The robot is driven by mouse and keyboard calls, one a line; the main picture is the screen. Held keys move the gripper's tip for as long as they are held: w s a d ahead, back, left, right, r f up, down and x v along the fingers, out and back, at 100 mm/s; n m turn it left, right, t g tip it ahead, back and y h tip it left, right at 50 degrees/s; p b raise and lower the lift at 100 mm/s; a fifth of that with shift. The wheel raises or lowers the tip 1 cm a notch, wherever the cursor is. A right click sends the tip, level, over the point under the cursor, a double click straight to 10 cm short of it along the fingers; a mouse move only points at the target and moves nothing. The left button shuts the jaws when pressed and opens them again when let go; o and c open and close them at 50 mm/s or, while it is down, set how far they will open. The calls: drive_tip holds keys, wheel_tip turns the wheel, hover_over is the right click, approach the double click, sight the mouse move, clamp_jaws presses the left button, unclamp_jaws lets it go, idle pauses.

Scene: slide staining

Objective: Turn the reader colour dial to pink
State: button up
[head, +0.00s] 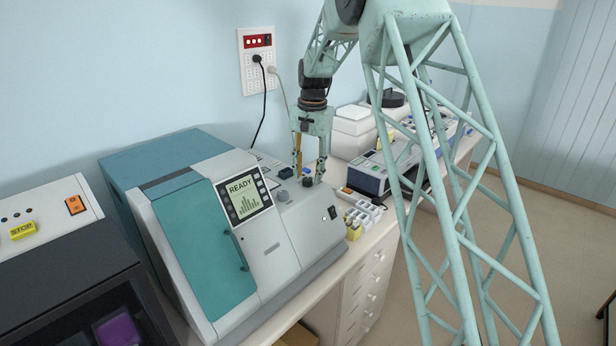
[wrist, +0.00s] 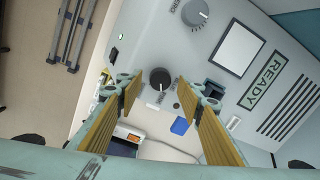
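The reader is a teal and white bench instrument (head: 215,225) with a READY screen (head: 243,197). A black dial (head: 307,182) stands on its sloped top; the wrist view shows it too (wrist: 160,78), with a pale pointer mark. A grey dial (head: 283,196) is beside it, also in the wrist view (wrist: 195,12). My gripper (head: 309,177) points down over the black dial. In the wrist view its yellow-padded fingers (wrist: 158,92) are open, one on each side of the dial, with a gap visible. I cannot read any colour marks around the dials.
More instruments (head: 385,165) stand behind.

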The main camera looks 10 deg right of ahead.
sight(310, 181)
wheel_tip(310, 181, up, 10)
drive_tip(key=shift+s+d+r, duration=0.2)
drive_tip(key=shift+d+r, duration=0.05)
idle(0.7)
drive_tip(key=s+r+n+t+b, duration=0.1)
drive_tip(key=s+r+n+b, duration=0.3)
drive_tip(key=s, duration=1.2)
drive_tip(key=s+r+t+b, duration=0.15)
drive_tip(key=s+r, duration=0.55)
drive_tip(key=s, duration=0.8)
drive_tip(key=s+f+n+b, duration=0.1)
drive_tip(key=s+f+b, duration=0.2)
drive_tip(key=s, duration=1.3)
drive_tip(key=s+f+n+t+b, duration=0.1)
drive_tip(key=s+f+n+b, duration=0.1)
drive_tip(key=s+f, duration=0.7)
drive_tip(key=s+b, duration=0.1)
drive_tip(key=s, duration=0.7)
drive_tip(key=shift+s+f+b, duration=0.15)
drive_tip(key=shift+s+b, duration=0.15)
drive_tip(key=shift+b, duration=0.05)
